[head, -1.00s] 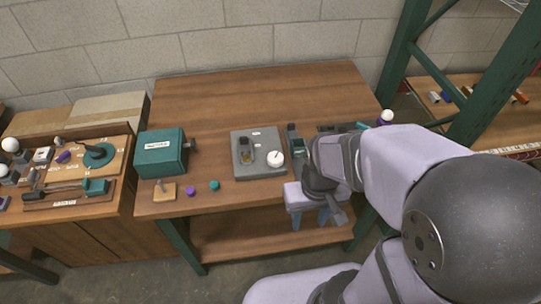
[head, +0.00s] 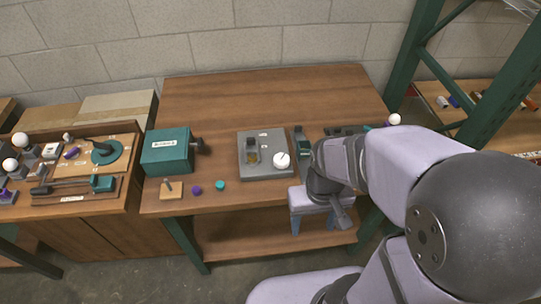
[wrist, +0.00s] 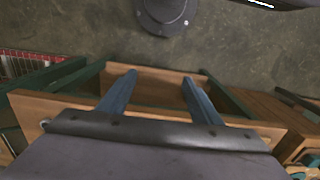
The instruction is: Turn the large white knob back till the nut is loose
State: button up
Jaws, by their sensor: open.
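The large white knob (head: 282,160) sits on the right front part of a grey plate (head: 266,171) on the wooden table. A dark line or slim mark crosses its top. A brownish block-like part (head: 252,158) stands left of it on the same plate. The nut cannot be made out. My gripper (head: 311,224) is just off the table's front edge, to the right of and nearer than the knob, and touches nothing. In the wrist view my gripper's two blue fingers (wrist: 157,92) are wide apart and empty, with the table edge and floor behind. The knob is not in the wrist view.
A teal box (head: 166,152) with a dark handle stands at the table's left. A small wooden block (head: 171,190), a purple piece (head: 197,190) and a teal piece (head: 220,185) lie in front. Dark green parts (head: 301,142) stand right of the plate. The table's back is clear.

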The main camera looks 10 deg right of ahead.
jog(key=w+a+f+m, duration=0.1)
jog(key=w, duration=0.6)
jog(key=w+a+f+m+p, duration=0.1)
jog(key=w, duration=0.7)
jog(key=w+a+f+m, duration=0.1)
jog(key=w+m, duration=0.1)
jog(key=w, duration=0.6)
jog(key=shift+f+p, duration=0.3)
jog(key=shift+f, duration=0.05)
jog(key=w+r+m, duration=0.4)
jog(key=w, duration=0.1)
jog(key=shift+a+r+t, duration=0.15)
jog(key=shift+r+t, duration=0.1)
jog(key=shift+t, duration=0.15)
jog(key=shift+s+r+m, duration=0.2)
jog(key=shift+m, duration=0.7)
jog(key=shift+s+m, duration=0.3)
jog(key=shift+m, duration=0.4)
jog(key=m, duration=0.2)
jog(key=shift+s+m+g, duration=0.25)
jog(key=shift+m+g, duration=0.05)
jog(key=shift+m, duration=0.1)
jog(key=shift+f, duration=0.15)
